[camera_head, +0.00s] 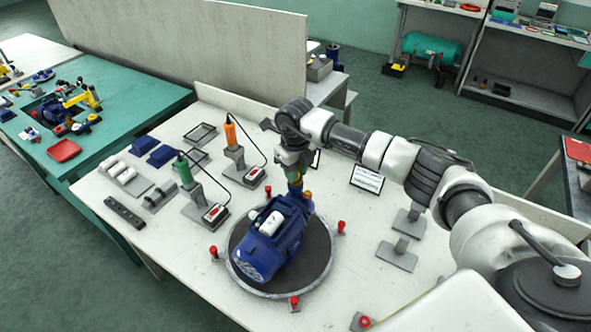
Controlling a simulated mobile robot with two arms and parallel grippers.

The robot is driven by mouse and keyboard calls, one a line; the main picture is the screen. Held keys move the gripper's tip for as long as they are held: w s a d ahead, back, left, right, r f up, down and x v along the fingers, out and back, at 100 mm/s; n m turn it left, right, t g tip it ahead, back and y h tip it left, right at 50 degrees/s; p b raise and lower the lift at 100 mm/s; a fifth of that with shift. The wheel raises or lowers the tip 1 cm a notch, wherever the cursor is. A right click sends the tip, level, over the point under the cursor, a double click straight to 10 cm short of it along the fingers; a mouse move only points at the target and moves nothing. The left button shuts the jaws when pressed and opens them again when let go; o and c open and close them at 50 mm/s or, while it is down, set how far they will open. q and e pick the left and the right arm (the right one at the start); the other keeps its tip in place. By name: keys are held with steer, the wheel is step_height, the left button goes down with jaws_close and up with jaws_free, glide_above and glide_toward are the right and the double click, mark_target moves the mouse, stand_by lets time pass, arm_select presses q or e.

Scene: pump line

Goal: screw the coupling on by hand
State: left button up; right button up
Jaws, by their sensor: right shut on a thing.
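A blue pump or motor unit (268,240) with a white cylinder (270,223) on top sits on a dark round turntable (312,262). My right gripper (295,183) points down at the far end of the blue unit. It is shut on a small part there, which I take to be the coupling; the fingers mostly hide it. I cannot tell whether its thread is engaged. A small orange-brown fitting (307,195) shows just beside the fingertips. My left gripper is not in view.
Red-topped posts (341,228) ring the turntable. A green-handled tool (184,172) and an orange-handled tool (231,133) stand in holders at the left, with cables. A small sign (367,180) and grey stands (397,255) are at the right.

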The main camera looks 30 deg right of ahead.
steer(key=o, duration=0.8)
steer(key=shift+f+n+b, duration=0.15)
steer(key=shift+n+b, duration=0.55)
steer(key=shift+n, duration=0.1)
steer(key=shift+n+b, duration=0.3)
steer(key=shift+n, duration=0.6)
